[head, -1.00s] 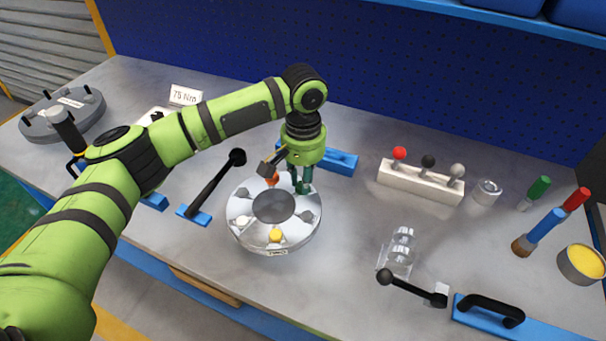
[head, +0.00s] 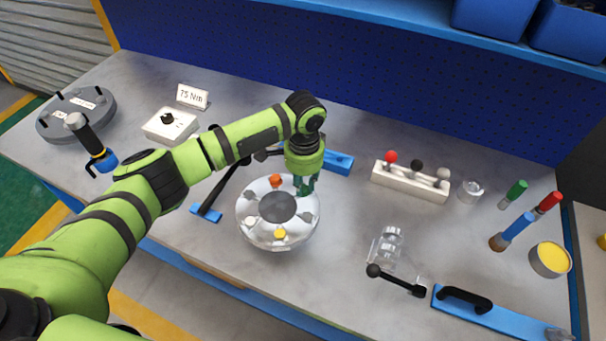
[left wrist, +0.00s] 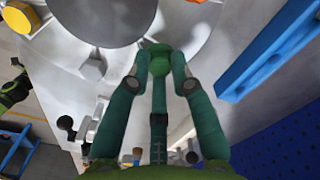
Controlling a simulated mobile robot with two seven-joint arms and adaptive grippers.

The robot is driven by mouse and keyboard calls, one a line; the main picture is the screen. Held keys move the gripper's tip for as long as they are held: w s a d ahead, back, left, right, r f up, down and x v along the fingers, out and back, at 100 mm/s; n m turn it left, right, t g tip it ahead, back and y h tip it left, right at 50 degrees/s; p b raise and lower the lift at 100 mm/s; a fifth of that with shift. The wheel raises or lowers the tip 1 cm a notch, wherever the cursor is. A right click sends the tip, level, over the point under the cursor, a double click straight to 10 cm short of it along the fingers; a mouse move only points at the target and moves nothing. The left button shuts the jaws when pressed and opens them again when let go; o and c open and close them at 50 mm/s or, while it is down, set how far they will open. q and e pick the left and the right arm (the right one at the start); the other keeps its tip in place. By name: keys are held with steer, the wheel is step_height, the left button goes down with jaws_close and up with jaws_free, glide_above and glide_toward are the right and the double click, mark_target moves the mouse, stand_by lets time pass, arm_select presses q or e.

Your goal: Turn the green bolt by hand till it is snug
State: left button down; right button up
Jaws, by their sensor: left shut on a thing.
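The silver flanged shell (head: 262,236) stands on the grey bench with a round dark bore and coloured bolts around its rim. My left gripper (head: 303,187) reaches down at its right rear rim. In the left wrist view, its two teal fingers (left wrist: 158,72) are shut on the green bolt (left wrist: 159,55), whose rounded top shows between the tips. The fingers hide the bolt in the head view. An orange bolt (head: 275,181), a yellow bolt (head: 280,234) and a white bolt (head: 250,221) sit around the rim, with grey ones between. My right gripper is not in view.
A black-handled lever (head: 222,187) stands close left of the shell. A blue rail (head: 338,163) lies just behind my gripper. A white block with three knobs (head: 408,182) stands to the right. A clear part (head: 386,248) and a second lever (head: 396,281) lie front right.

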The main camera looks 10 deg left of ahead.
mark_target(307, 188)
arm_select(q)
steer(key=m, duration=0.1)
steer(key=m+p, duration=0.1)
steer(key=m, duration=0.1)
steer(key=r+m+p, duration=0.1)
steer(key=shift+w+d+m, duration=0.25)
steer(key=shift+w+m, duration=0.05)
steer(key=shift+s+d+f+m+p, duration=0.1)
steer(key=shift+m+p, duration=0.15)
steer(key=shift+m, duration=1.05)
steer(key=shift+f+m+p, duration=0.1)
steer(key=shift+m+p, duration=0.15)
steer(key=shift+m, duration=1.05)
steer(key=c, duration=1.1)
jaws_free()
steer(key=shift+s+d, duration=0.15)
steer(key=shift+s, duration=0.05)
steer(key=shift+a+r, duration=0.1)
steer(key=shift+a, duration=0.1)
steer(key=r, duration=1.2)
steer(key=shift+d, duration=0.2)
